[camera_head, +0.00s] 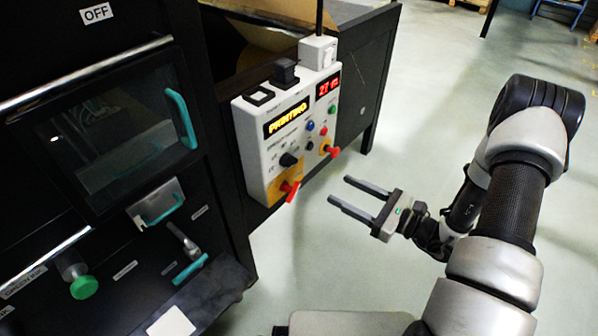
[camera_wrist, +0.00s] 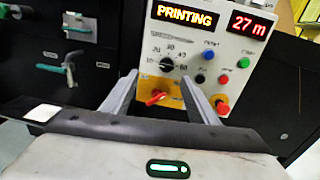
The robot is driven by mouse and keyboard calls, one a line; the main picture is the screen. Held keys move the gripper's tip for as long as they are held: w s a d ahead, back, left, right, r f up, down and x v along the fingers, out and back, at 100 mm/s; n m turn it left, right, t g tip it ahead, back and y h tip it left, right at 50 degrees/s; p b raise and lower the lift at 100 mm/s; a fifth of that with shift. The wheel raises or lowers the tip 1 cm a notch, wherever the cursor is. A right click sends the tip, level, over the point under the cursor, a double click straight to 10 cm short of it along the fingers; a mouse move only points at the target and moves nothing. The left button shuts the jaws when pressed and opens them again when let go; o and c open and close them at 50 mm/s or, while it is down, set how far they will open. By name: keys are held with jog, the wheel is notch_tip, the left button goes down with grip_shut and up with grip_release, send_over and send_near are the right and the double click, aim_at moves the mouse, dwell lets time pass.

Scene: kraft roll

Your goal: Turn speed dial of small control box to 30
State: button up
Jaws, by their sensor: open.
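The small control box (camera_head: 252,158) is a white panel mounted on a black frame, left of my gripper in the head view. The wrist view shows its face (camera_wrist: 226,48) ahead. The speed dial (camera_head: 288,159) is a black round knob on the lower left of the face, with numbers around it; it also shows in the wrist view (camera_wrist: 166,64). I cannot read its pointer setting surely. My gripper (camera_head: 339,190) is open and empty, apart from the box, fingers pointing towards it. In the wrist view the fingers (camera_wrist: 159,77) lie either side of the dial's lower part.
The box has a lit "PRINTING" display (camera_head: 286,119), a red "27 m" display (camera_head: 328,87), small coloured buttons and two red switches (camera_head: 290,191) (camera_head: 331,149) on yellow plates. A black machine with teal handles (camera_head: 181,117) stands left. Floor (camera_head: 430,80) around my gripper is clear.

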jog(key=f+m, duration=0.1)
jog(key=f, duration=0.1)
jog(key=t+b, duration=0.1)
jog(key=b, duration=0.1)
send_near(294, 164)
jog(key=shift+h, duration=0.3)
jog(key=x, duration=0.8)
jog(key=shift+s+a+r, duration=0.15)
jog(key=shift+r, duration=0.2)
jog(key=shift+c, duration=0.4)
jog(key=c, duration=1)
jog(key=shift+o, duration=0.2)
